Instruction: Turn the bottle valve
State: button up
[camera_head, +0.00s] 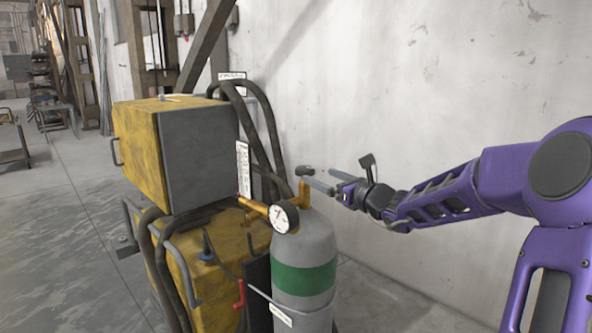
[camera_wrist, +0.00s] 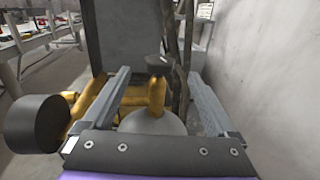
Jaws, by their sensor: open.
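A grey gas bottle (camera_head: 304,258) with a green band stands upright beside the yellow machine. Its brass valve stem (camera_head: 304,192) rises from the top, with a small dark knob (camera_head: 304,171) on it. A round white gauge (camera_head: 284,216) sits on the brass pipe to the left. My gripper (camera_head: 317,178) is at the height of the valve, reaching in from the right. In the wrist view the two fingers (camera_wrist: 157,80) are spread wide, with the dark knob (camera_wrist: 158,64) and brass stem (camera_wrist: 157,92) between them. I cannot tell whether either finger touches the knob.
The yellow and grey machine (camera_head: 180,150) stands left of the bottle, with thick dark hoses (camera_head: 262,130) looping behind the valve. A pale wall (camera_head: 430,90) is close behind. Open floor (camera_head: 60,230) lies to the left.

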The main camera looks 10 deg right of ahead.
aim_at(299, 167)
jog(key=x, duration=1.1)
jog(key=shift+r, duration=0.1)
jog(key=c, duration=1.4)
jog(key=shift+o, duration=0.2)
jog(key=n+y+p, duration=0.1)
jog(key=p, duration=0.4)
jog(key=shift+a+r+g+y, duration=0.1)
jog(key=shift+r+g+y, duration=0.2)
jog(key=shift+r+g, duration=0.1)
jog(key=shift+n+y+p, duration=0.3)
jog(key=shift+p, duration=0.55)
jog(key=shift+s+a+f+n+g+y+p, duration=0.15)
jog(key=shift+f+n+g+y+p, duration=0.35)
jog(key=shift+p, duration=0.4)
